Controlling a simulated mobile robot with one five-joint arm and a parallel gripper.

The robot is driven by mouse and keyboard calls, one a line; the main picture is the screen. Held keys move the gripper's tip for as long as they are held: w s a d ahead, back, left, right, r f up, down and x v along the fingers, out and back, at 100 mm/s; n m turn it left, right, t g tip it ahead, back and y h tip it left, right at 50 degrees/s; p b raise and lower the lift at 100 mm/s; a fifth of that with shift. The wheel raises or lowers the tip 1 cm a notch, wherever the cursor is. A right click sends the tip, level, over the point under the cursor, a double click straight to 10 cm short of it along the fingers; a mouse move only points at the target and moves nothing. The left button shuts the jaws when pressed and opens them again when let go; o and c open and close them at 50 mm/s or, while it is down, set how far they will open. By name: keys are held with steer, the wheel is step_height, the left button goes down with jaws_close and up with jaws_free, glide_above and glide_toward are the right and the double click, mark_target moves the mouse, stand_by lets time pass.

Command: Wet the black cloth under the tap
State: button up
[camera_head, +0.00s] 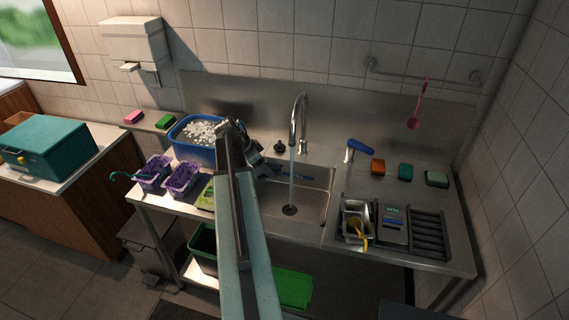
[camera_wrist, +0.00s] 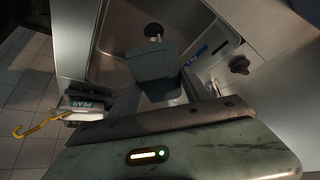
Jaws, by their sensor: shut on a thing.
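In the wrist view my gripper (camera_wrist: 165,90) is shut on a dark, flat slab, which seems to be the black cloth (camera_wrist: 155,68). The cloth cannot be told clearly from my gripper in the head view. In the wrist view the drain (camera_wrist: 153,30) shows just beyond the slab.
A blue tub (camera_head: 195,150) with white pieces and purple baskets (camera_head: 183,178) stand left of the sink. A black rack (camera_head: 430,235) and several sponges (camera_head: 377,167) are to the right. A dark knob (camera_head: 280,147) sits behind the sink.

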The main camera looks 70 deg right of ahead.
mark_target(259, 170)
stand_by(0.3)
steer(key=w+a+r+p, duration=0.1)
steer(key=a+r+p, duration=0.1)
steer(key=w+a+r+p, duration=0.2)
steer(key=shift+r, duration=0.1)
stand_by(0.4)
steer(key=shift+f, duration=0.2)
